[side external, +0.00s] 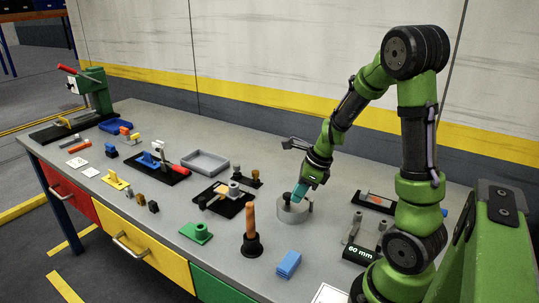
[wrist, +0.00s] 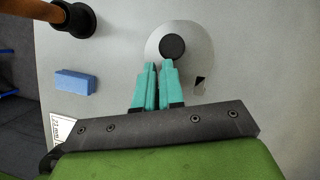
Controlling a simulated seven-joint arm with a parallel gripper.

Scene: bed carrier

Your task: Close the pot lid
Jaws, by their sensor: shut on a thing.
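The pot (side external: 292,214) is a low grey cylinder standing on the grey bench in the side view, right of the middle. In the wrist view its round, light grey top (wrist: 192,45) has a dark round spot (wrist: 172,47) at the centre; I cannot tell whether this is a knob or an opening. My gripper (side external: 298,194) points down at the pot top, with its teal fingers near it. In the wrist view the gripper (wrist: 157,65) has its fingertips close together at the near edge of the dark spot, shut on what seems to be the lid. The fingers mostly hide the grip.
A plunger (side external: 251,240) with an orange handle and a blue block (side external: 288,264) stand in front of the pot. A black tray with parts (side external: 223,200) lies to its left, and a dark fixture (side external: 374,202) to its right. Bare bench surrounds the pot.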

